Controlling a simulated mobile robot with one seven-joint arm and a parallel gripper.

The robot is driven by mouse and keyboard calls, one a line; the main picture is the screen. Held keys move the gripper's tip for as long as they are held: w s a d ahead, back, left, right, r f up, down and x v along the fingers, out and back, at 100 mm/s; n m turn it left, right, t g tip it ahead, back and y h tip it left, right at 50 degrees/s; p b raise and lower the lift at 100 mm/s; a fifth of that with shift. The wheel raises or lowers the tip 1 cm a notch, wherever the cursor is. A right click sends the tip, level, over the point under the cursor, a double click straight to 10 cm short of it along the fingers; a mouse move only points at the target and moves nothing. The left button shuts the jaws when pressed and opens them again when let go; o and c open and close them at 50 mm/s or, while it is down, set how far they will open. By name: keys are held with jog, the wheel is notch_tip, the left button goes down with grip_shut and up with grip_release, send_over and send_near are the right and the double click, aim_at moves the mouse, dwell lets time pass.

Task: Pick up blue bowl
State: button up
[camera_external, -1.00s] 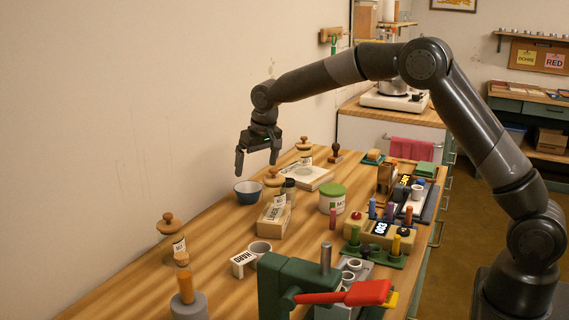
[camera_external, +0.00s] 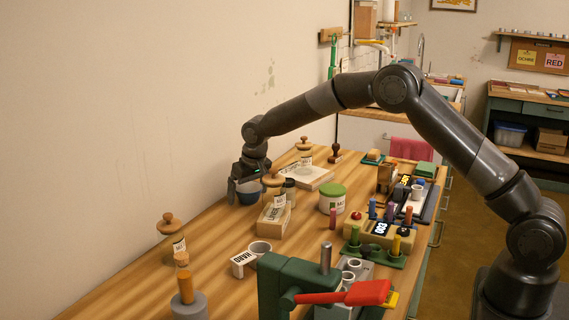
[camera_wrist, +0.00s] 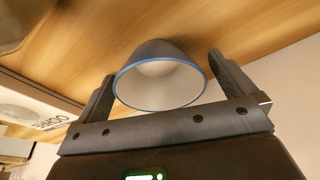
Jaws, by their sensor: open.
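The blue bowl (camera_external: 248,192) stands on the wooden table near the wall, partly hidden by my gripper in the external view. In the wrist view the bowl (camera_wrist: 160,80) shows a blue rim and a pale inside, and it lies between the two fingers. My gripper (camera_external: 247,194) is down at the bowl, pointing downward. In the wrist view my gripper (camera_wrist: 165,82) is open, with one finger on each side of the bowl. A small gap shows at the right finger; I cannot tell whether the left finger touches the bowl.
A wooden block with a label (camera_external: 273,219) and a wooden-topped jar stand just right of the bowl. A green-lidded jar (camera_external: 332,199) is farther right. The wall (camera_external: 120,120) is close on the left. The table (camera_external: 215,225) in front of the bowl is clear.

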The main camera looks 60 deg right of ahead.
jog(key=c, duration=1)
jog(key=shift+r, duration=0.1)
